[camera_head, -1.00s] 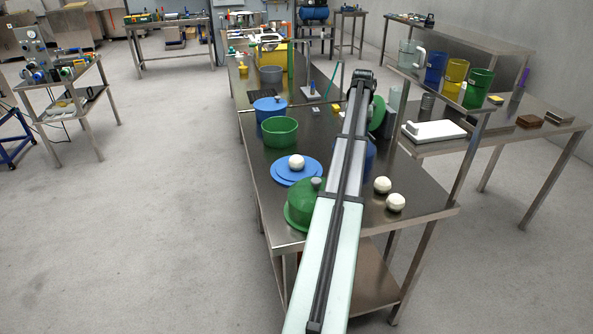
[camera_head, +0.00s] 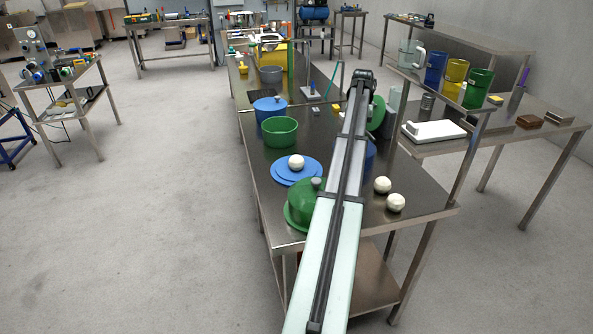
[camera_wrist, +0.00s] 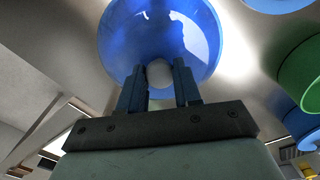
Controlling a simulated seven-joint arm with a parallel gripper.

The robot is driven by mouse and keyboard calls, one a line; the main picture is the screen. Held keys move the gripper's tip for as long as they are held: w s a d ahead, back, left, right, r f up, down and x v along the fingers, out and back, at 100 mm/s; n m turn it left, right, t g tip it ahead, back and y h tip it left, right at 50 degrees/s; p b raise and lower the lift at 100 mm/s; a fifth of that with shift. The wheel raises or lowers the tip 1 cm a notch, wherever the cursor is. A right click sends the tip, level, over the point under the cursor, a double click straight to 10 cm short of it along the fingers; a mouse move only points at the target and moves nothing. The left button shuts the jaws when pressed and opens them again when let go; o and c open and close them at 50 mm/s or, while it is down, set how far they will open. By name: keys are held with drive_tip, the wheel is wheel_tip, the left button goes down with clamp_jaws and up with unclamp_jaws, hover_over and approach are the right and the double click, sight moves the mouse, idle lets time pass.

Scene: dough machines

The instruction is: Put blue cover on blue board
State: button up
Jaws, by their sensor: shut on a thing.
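The blue board (camera_head: 279,177) lies flat on the steel table with a white dough ball (camera_head: 296,162) on it. The blue cover (camera_wrist: 190,35) is a shiny dome with a pale round knob (camera_wrist: 159,73). My gripper (camera_wrist: 159,82) is shut on the knob, with one finger on each side. In the head view, the blue cover (camera_head: 370,155) is mostly hidden behind my arm, to the right of the board. I cannot tell how high it is above the table. The fingers are hidden in the head view.
A green cover (camera_head: 301,208) stands at the table's near left. A green pot (camera_head: 280,131) and a blue pot (camera_head: 267,117) stand behind the board. Two dough balls (camera_head: 382,185) (camera_head: 396,203) lie at the right. A round green thing (camera_head: 376,113) is beyond my arm.

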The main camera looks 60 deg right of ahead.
drive_tip(key=shift+r, duration=0.15)
drive_tip(key=shift+c, duration=0.2)
drive_tip(key=shift+r, duration=3.35)
drive_tip(key=w+a+r+n, duration=0.2)
drive_tip(key=w+a, duration=0.6)
drive_tip(key=w, duration=0.6)
drive_tip(key=w+a+m, duration=0.1)
drive_tip(key=a+m, duration=0.1)
drive_tip(key=a, duration=0.7)
drive_tip(key=shift+w, duration=0.3)
